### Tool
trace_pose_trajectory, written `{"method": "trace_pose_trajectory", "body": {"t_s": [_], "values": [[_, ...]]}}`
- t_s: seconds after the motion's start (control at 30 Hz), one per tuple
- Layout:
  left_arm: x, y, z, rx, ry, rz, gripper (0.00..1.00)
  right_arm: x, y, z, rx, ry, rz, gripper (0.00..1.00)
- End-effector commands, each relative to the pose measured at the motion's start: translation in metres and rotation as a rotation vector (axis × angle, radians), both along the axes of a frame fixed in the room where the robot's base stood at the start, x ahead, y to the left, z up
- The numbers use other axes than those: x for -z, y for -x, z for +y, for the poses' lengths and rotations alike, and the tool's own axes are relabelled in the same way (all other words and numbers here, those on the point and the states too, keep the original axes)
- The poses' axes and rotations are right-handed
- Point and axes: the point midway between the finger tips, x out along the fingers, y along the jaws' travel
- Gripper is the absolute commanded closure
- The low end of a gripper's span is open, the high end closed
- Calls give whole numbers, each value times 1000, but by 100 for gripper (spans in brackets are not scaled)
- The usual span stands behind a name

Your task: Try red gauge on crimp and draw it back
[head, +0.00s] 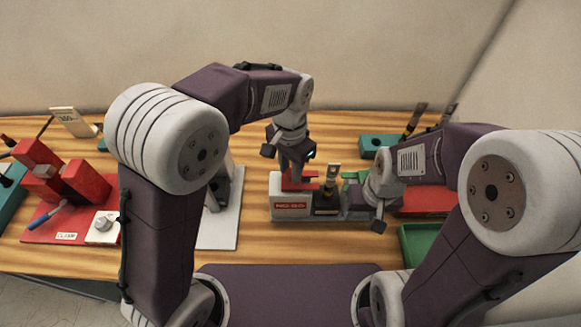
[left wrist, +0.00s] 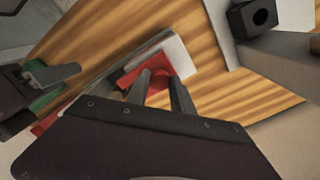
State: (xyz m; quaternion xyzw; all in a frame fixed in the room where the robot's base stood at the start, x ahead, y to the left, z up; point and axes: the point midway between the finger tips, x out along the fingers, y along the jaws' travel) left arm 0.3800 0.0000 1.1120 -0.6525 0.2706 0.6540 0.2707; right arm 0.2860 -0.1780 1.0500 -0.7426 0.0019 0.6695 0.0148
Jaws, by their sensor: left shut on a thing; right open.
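The red gauge (head: 300,181) is at the left end of a grey block (head: 290,206) with a red label. My left gripper (head: 294,170) points down and is shut on the red gauge, which also shows at the fingertips in the left wrist view (left wrist: 158,68). An upright dark piece with a pale top, apparently the crimp (head: 331,186), stands on the block just right of the red gauge. I cannot tell whether they touch. My right gripper (head: 379,208) is open at the block's right end; its fingers are partly hidden.
A green piece (head: 354,177) is on the block behind my right gripper. A green tray (head: 419,244) and a red tray (head: 425,202) lie right. A teal holder (head: 379,146) stands behind. A red fixture (head: 68,185) and grey plate (head: 222,225) are left.

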Motion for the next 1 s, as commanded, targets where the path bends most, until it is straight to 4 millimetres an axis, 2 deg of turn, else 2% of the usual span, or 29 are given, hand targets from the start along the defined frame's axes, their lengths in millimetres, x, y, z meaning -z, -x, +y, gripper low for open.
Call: {"method": "trace_pose_trajectory", "body": {"t_s": [0.47, 0.63, 0.9, 0.93, 1.0], "values": [[-3, -2, -1, 0, 4, -8, 100, -2, 0, 0, 0, 0, 0, 50], [-7, -2, -18, 3, 4, -8, 100, -16, 0, 0, 0, 0, 0, 50], [-3, -3, -21, 0, 6, -11, 100, -14, 0, 0, 0, 0, 0, 50], [-3, -3, -21, 0, 6, -11, 63, -14, 0, 0, 0, 0, 0, 50], [-3, -3, -21, 0, 6, -10, 50, -14, 0, 0, 0, 0, 0, 50]]}}
